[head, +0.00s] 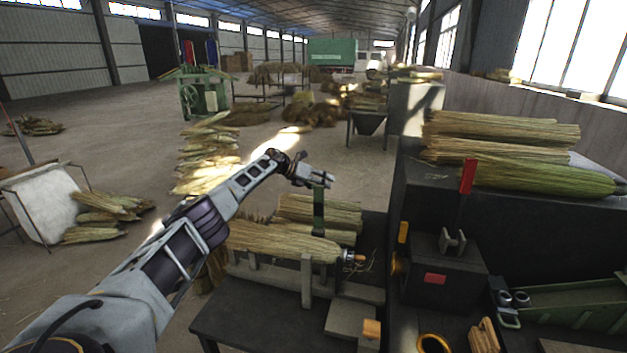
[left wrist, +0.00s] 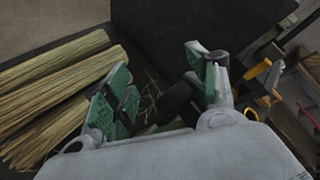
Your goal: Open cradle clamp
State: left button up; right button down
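A bundle of straw (head: 280,240) lies in a wooden cradle (head: 307,280) on a dark bench, with a metal fitting and an orange-brown tip at its right end. A dark green upright bar (head: 319,212), which looks like the cradle clamp, stands at the bundle, its top by my left gripper (head: 318,178). In the left wrist view, the green-padded fingers of the left gripper (left wrist: 160,92) are spread apart. A dark rounded part shows between and below them; I cannot tell whether they touch it. My right gripper is not in view.
A black machine box (head: 445,275) with a red upright lever (head: 467,176) stands right of the cradle. More straw bundles (head: 500,133) lie on the dark ledge behind it. A green tray (head: 575,303) is at far right. The floor on the left is mostly open.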

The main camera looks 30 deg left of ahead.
pick_arm(q)
jog(key=shift+s+d+f, duration=0.2)
jog(key=shift+f, duration=0.4)
jog(key=v, duration=1.2)
jog(key=shift+a+r, duration=0.25)
jog(key=shift+r, duration=0.35)
jog(key=shift+w, duration=0.15)
